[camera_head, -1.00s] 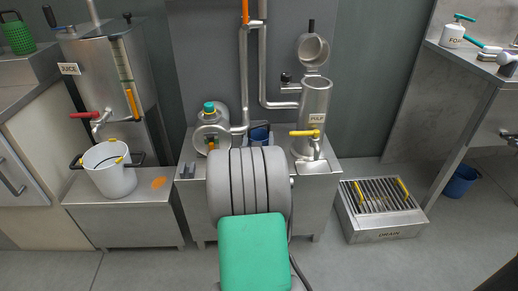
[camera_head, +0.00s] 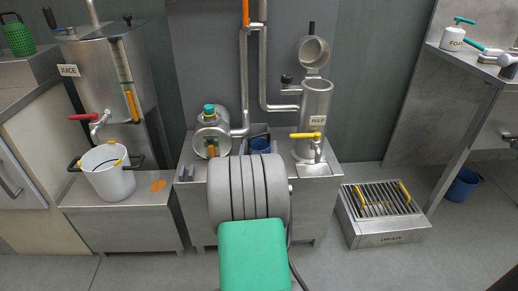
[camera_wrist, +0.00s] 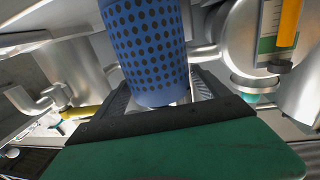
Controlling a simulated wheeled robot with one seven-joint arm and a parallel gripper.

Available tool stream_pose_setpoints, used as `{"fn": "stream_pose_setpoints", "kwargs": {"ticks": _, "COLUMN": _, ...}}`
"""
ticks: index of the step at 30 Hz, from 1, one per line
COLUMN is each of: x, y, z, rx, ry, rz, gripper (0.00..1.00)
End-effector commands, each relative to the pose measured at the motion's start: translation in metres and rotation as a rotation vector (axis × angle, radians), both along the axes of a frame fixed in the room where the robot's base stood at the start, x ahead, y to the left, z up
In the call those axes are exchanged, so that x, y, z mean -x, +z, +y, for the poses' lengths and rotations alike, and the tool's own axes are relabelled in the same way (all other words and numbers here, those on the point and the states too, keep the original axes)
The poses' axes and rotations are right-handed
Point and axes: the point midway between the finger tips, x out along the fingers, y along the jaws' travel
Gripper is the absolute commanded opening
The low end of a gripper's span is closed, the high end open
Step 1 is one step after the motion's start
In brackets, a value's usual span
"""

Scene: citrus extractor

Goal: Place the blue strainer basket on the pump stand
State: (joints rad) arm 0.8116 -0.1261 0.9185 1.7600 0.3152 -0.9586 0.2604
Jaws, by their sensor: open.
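The blue strainer basket (camera_wrist: 146,48), with dark round holes, fills the upper middle of the wrist view. My gripper (camera_wrist: 163,90) is open, with one dark finger on each side near the basket's lower end in the picture. Whether a finger touches it I cannot tell. In the head view a blue piece, seemingly the basket (camera_head: 260,144), shows just beyond my grey arm, which hides my fingers. The steel pump stand (camera_head: 312,190) is below it. On the stand are the pump (camera_head: 212,135), with a green cap, at left and the PULP cylinder (camera_head: 315,105) at right.
A white bucket (camera_head: 110,180) stands on the left stand under the juice tank (camera_head: 105,75). Vertical pipes (camera_head: 244,70) rise behind the pump. A drain box (camera_head: 382,225) sits on the floor at right. A blue bucket (camera_head: 463,186) is under the right counter.

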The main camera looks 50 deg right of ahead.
Motion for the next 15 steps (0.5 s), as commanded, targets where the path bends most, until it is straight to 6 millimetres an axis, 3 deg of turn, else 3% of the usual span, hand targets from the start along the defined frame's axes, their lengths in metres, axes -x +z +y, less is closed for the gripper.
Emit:
{"fn": "stream_pose_setpoints", "kwargs": {"ticks": 5, "x": 0.007, "y": 0.004, "z": 0.013, "rx": -0.001, "ry": 0.002, "rz": 0.001, "gripper": 0.85}}
{"fn": "stream_pose_setpoints", "kwargs": {"ticks": 15, "x": 0.052, "y": 0.003, "z": 0.083, "rx": 0.002, "ry": 0.004, "rz": -0.001, "gripper": 0.85}}
